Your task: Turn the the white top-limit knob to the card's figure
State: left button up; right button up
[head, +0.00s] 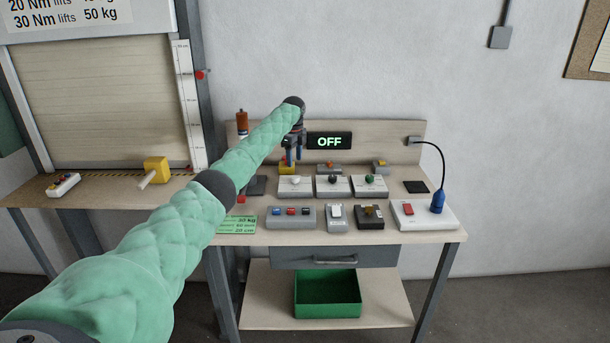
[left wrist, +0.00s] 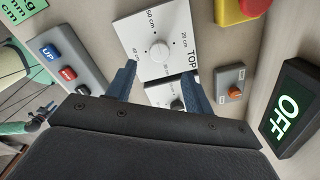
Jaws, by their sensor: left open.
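The white top-limit knob (left wrist: 159,52) sits on a white box (left wrist: 136,32) marked TOP, with a cm scale around it, in the left wrist view. Its pointer is too small to read. In the head view, the white knob (head: 295,180) is on the left box of the back row. My left gripper (head: 293,159) is open and empty above that row, apart from the knob. In the left wrist view, its two fingers (left wrist: 161,70) stand either side of the box's lower part. The green card (head: 237,225) lies at the bench's front left; its last line seems to read 20 cm.
Two similar boxes (head: 333,187) (head: 370,187) stand right of the white-knob box. A button box (head: 291,219) and switches are in front. A yellow-and-red button (left wrist: 240,8) and a display (left wrist: 291,108) reading OFF are close by. A green bin (head: 328,294) is below.

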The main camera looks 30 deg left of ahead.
aim_at(295, 177)
pick_arm(q)
jog(key=shift+d+m, duration=0.1)
jog(key=shift+m, duration=0.9)
jog(key=shift+f+m, duration=0.1)
jog(key=shift+m, duration=0.3)
jog(key=shift+f+p, duration=1.2)
jog(key=shift+f, duration=2.65)
pick_arm(e)
notch_tip(295, 177, down, 9)
jog(key=s+d, duration=0.1)
jog(key=s, duration=0.1)
jog(key=shift+d, duration=0.25)
jog(key=shift+s+f, duration=0.1)
pick_arm(q)
jog(key=c, duration=1)
jog(key=shift+o, duration=0.2)
